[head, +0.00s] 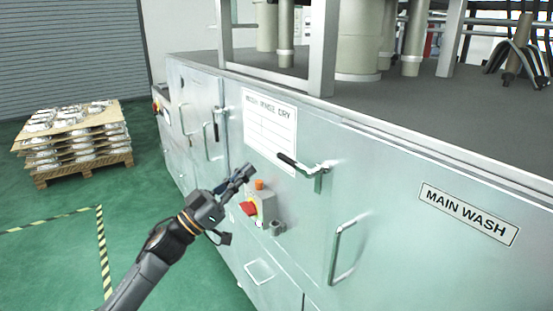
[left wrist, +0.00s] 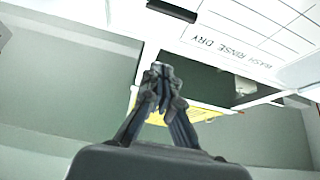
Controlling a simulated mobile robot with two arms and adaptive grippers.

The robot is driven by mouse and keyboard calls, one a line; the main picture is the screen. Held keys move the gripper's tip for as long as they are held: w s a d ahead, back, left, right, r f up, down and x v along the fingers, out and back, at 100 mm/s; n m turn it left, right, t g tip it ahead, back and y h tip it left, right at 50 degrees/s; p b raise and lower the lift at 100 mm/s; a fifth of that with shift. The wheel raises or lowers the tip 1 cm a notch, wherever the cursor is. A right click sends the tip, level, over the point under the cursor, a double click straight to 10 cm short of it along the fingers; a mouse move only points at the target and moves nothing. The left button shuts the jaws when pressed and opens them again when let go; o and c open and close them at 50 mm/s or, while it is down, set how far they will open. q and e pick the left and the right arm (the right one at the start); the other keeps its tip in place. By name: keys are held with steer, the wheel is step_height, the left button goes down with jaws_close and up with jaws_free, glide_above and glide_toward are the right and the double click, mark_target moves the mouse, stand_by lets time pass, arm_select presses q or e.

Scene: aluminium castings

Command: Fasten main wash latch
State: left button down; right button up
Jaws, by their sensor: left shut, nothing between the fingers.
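The main wash latch (head: 319,176) is a metal bracket and lever with a black grip on the pale green machine front. Its grip points left and slightly up, across the panel seam. The MAIN WASH label (head: 468,213) is to its right. My left gripper (head: 249,170) is shut and empty, left of the black grip and apart from it in the head view. Its closed fingertips also show in the left wrist view (left wrist: 160,72). A black bar (left wrist: 172,10), which looks like a latch grip, lies beyond them at the top. My right gripper is not in view.
A control box (head: 266,207) with a red switch and orange button sticks out just below my left gripper. A metal door handle (head: 345,250) is below right of the latch. Another latch (head: 216,122) is further left. A loaded pallet (head: 82,168) stands on the green floor.

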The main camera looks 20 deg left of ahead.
mark_target(278, 155)
arm_select(q)
steer(key=w+d+p, duration=0.1)
steer(key=w+d, duration=0.1)
steer(key=w+d+r+p, duration=0.1)
steer(key=w+p, duration=0.1)
steer(key=w, duration=0.1)
steer(key=w+d+r+p, duration=0.1)
steer(key=w+d+p, duration=0.1)
steer(key=shift+w+d, duration=0.25)
steer(key=shift+d, duration=0.05)
steer(key=shift+f, duration=0.5)
steer(key=shift+w, duration=0.1)
